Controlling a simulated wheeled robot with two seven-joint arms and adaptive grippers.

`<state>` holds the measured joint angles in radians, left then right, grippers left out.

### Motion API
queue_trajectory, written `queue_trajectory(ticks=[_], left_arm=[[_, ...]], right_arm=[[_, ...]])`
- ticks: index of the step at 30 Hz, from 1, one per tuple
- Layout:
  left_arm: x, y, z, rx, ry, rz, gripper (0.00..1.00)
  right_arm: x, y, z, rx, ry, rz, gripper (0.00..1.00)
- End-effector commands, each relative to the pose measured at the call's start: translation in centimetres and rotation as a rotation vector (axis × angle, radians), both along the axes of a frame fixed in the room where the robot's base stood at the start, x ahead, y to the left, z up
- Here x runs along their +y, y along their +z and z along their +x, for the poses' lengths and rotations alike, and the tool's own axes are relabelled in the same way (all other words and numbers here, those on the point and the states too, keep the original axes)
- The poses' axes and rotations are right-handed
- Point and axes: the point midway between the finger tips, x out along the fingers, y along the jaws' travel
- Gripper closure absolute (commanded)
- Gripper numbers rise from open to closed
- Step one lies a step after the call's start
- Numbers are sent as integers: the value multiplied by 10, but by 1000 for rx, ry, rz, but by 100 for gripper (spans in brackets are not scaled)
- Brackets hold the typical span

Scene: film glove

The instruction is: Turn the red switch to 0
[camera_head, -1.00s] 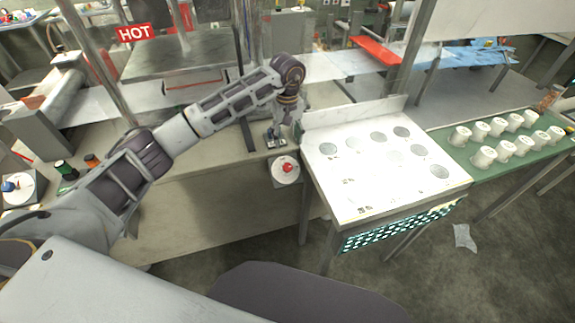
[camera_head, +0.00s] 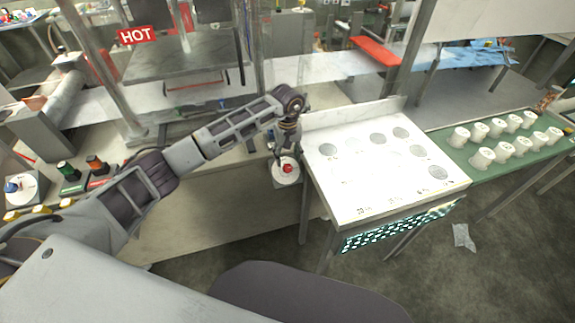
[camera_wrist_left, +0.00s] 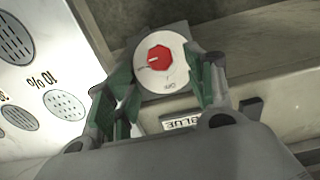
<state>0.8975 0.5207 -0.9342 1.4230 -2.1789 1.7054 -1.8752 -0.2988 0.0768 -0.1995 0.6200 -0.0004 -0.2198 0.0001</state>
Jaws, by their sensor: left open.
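The red switch (camera_head: 287,169) is a small red knob on a round white dial plate at the front edge of the bench, just left of the white table. In the left wrist view the red knob (camera_wrist_left: 159,58) is many-sided, with a white pointer mark toward the picture's left. The dial carries small lettering that I cannot read surely. My left gripper (camera_head: 284,152) is at the switch from above. In the left wrist view its two green-lined fingers (camera_wrist_left: 165,85) are spread, one to each side of the dial, apart from the knob. My right gripper is not in view.
A white table (camera_head: 385,185) with grey round spots stands just right of the switch. A green table (camera_head: 505,150) holds several white cups. Other coloured controls (camera_head: 85,172) sit at the left of the bench.

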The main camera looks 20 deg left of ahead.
Motion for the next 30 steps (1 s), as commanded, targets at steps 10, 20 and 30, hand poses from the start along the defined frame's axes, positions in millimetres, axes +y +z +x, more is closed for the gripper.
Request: queue_trajectory(ticks=[10, 20, 30], left_arm=[[0, -43, 0, 2, 1, -1, 46], [0, -57, 0, 0, 0, 0, 46], [0, -57, 0, -1, 0, 1, 61]], right_arm=[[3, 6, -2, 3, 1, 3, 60], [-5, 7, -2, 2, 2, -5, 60], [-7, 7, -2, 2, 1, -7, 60]])
